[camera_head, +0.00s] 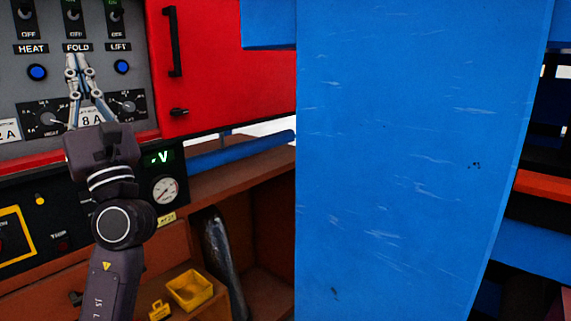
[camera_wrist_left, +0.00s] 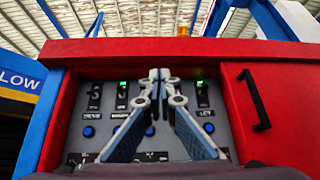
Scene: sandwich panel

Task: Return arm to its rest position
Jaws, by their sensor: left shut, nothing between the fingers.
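My left gripper (camera_head: 77,58) is shut and empty. In the head view it points up in front of the grey control panel (camera_head: 48,22), its tips just below the FOLD label (camera_head: 77,48) and overlapping the view of the middle button. In the left wrist view the closed fingers (camera_wrist_left: 161,74) cover the middle of the panel (camera_wrist_left: 230,125). Whether the tips touch the panel cannot be told. Toggle switches stand above the labels, with a blue HEAT button (camera_head: 37,72) and a blue LIFT button (camera_head: 122,67) below. Green lights show above switches in the wrist view. My right gripper is not in view.
A red door with a black handle (camera_head: 174,42) is right of the panel. A large scratched blue column (camera_head: 400,150) fills the centre right. Below are a gauge (camera_head: 165,190), a brown shelf (camera_head: 265,190) and a yellow bin (camera_head: 190,290).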

